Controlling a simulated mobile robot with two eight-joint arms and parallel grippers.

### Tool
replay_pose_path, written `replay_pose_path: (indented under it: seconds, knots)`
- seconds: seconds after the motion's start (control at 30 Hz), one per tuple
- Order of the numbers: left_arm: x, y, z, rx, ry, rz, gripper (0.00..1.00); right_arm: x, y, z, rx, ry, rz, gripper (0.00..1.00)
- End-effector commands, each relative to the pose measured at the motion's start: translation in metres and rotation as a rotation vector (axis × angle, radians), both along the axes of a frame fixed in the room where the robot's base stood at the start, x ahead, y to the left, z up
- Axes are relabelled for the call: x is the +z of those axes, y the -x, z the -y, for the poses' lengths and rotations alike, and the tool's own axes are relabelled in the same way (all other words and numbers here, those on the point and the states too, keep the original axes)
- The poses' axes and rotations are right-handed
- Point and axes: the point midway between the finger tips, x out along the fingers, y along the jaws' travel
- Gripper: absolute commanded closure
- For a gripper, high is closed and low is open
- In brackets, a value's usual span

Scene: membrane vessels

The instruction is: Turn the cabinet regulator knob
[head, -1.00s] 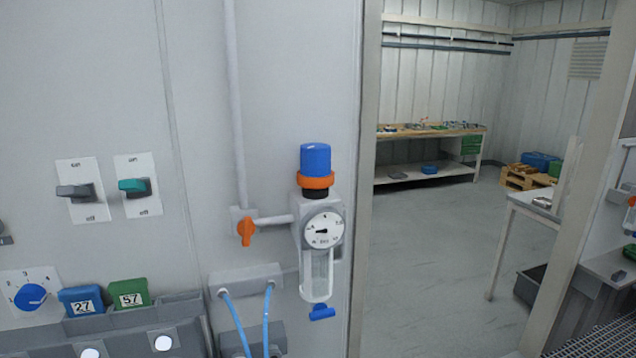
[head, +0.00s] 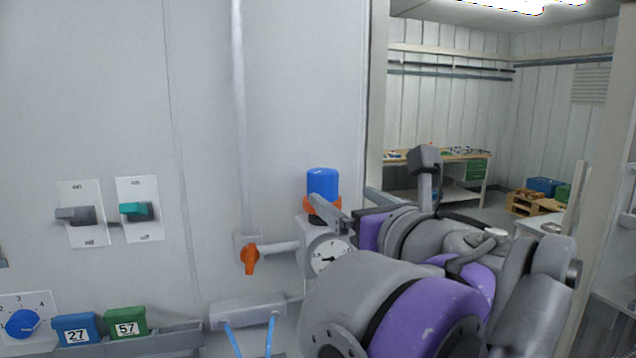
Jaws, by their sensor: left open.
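The regulator on the cabinet wall has a blue knob (head: 322,182) on top with an orange ring (head: 308,206) below it. Its round gauge (head: 328,252) is partly covered by my arm, and its lower bowl is hidden. My left gripper (head: 341,196) is open at the right side of the knob. The near finger's tip overlaps the orange ring in the picture; the far finger shows just right of the knob. I cannot tell whether either finger touches. My right gripper is not in view.
An orange valve handle (head: 250,259) on a pipe sits left of the regulator. Two switches (head: 75,215) (head: 138,211), a blue dial (head: 22,323) and tags 27 (head: 77,328) and 57 (head: 126,322) are further left. A doorway opens right, with a workbench (head: 455,156) beyond.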

Motion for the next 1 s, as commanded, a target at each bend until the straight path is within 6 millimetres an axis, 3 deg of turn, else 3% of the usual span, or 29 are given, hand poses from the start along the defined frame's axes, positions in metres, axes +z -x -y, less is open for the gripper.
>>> replay_pose_path:
  seconds: [0.6, 1.0]
  knots:
    - [-0.001, -0.089, -0.039, 0.004, 0.001, 0.001, 0.06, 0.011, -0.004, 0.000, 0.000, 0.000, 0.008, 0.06]
    - [-0.002, -0.097, -0.041, 0.001, 0.002, 0.001, 0.06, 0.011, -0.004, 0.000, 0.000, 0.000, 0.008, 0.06]
